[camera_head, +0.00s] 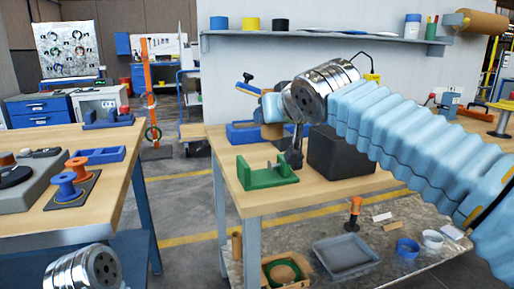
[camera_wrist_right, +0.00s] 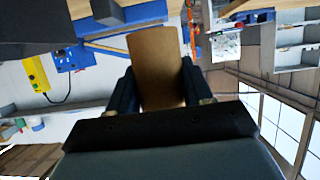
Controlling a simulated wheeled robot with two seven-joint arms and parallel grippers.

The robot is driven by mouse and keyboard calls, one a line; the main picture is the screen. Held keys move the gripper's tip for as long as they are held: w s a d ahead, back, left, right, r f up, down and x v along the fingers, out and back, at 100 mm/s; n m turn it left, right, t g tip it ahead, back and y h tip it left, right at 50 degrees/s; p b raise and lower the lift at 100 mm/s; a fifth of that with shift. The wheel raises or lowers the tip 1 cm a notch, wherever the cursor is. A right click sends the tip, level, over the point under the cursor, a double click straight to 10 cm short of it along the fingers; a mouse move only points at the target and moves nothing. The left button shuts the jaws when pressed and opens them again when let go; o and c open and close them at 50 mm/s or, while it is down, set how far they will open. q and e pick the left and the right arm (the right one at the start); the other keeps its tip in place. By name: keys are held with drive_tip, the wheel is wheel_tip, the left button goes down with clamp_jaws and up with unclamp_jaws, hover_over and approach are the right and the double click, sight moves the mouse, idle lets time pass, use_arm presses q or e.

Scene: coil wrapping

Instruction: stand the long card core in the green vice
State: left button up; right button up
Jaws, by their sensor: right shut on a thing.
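The green vice (camera_head: 268,178) stands on the right-hand wooden bench, near its front left corner. My right arm reaches in from the right, with its silver wrist above the bench. In the right wrist view my right gripper (camera_wrist_right: 158,74) is shut on the brown card core (camera_wrist_right: 157,58), which sticks out beyond the two dark fingers. In the head view a short brown piece (camera_head: 272,131), apparently the core, shows behind and above the vice; my arm hides much of that area. My left wrist shows at the bottom left, but its gripper is out of view.
A black box (camera_head: 340,151) stands on the bench to the right of the vice. A blue tray (camera_head: 243,132) lies behind the vice. The left bench (camera_head: 110,185) holds orange and blue spools. A grey tray (camera_head: 345,254) sits on the lower shelf.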

drive_tip(key=shift+w+a+f+b, duration=0.1)
drive_tip(key=shift+w+a+f, duration=0.55)
drive_tip(key=shift+f, duration=0.9)
drive_tip(key=shift+w+a+f+b, duration=0.15)
drive_tip(key=shift+w+a+f, duration=0.25)
drive_tip(key=shift+w+f, duration=0.75)
drive_tip(key=shift+w+a+f+b, duration=0.1)
drive_tip(key=shift+w+a+f, duration=0.35)
drive_tip(key=shift+f, duration=1.45)
drive_tip(key=shift+s+a, duration=0.1)
